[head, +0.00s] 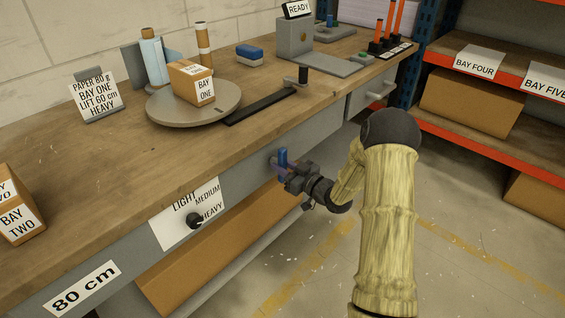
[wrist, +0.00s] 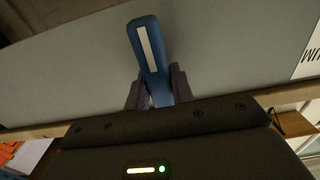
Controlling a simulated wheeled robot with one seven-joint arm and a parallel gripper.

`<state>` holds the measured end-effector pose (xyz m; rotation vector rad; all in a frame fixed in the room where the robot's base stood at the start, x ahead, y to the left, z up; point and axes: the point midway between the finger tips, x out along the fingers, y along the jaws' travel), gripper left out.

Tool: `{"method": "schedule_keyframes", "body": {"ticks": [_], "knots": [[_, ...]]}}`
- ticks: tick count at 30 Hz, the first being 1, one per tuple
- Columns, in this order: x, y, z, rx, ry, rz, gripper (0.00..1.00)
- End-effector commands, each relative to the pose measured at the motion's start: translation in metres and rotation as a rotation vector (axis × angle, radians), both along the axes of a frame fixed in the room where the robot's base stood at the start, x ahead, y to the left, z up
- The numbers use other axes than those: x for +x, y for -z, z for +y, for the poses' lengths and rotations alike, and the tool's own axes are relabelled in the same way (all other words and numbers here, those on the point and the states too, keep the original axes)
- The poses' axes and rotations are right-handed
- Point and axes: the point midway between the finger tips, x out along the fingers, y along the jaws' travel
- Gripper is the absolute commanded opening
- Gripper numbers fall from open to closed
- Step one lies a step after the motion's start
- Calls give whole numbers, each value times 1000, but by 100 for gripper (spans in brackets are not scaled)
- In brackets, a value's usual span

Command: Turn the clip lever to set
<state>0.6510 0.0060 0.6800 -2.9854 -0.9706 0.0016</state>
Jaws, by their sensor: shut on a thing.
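The clip lever (head: 283,157) is a small blue handle on the grey front of the workbench, right of the light-medium-heavy dial. In the wrist view the blue lever (wrist: 149,50) has a white stripe and leans slightly left of upright. My gripper (head: 287,168) is at the bench front with its jaws around the lever. In the wrist view my gripper (wrist: 156,88) is shut on the lever's lower part, one finger on each side. The lever's base is hidden behind the gripper, and no set mark is readable.
The dial (head: 194,220) with its label is left of the lever. A drawer handle (head: 377,95) is to the right. On the bench are a round turntable (head: 160,113) bearing a box (head: 190,83), and a black strip (head: 258,107). Shelves with boxes (head: 470,103) stand at right. Floor is open in front.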

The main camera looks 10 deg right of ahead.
Motion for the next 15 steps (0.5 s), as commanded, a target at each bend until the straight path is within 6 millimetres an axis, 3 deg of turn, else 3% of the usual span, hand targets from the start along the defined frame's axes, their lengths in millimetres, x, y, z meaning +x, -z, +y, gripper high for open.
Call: {"method": "schedule_keyframes", "body": {"ticks": [13, 14, 15], "knots": [[0, 1, -1, 11, 3, 12, 1], [0, 1, -1, 11, 3, 12, 30], [0, 1, -1, 11, 2, 10, 38]]}}
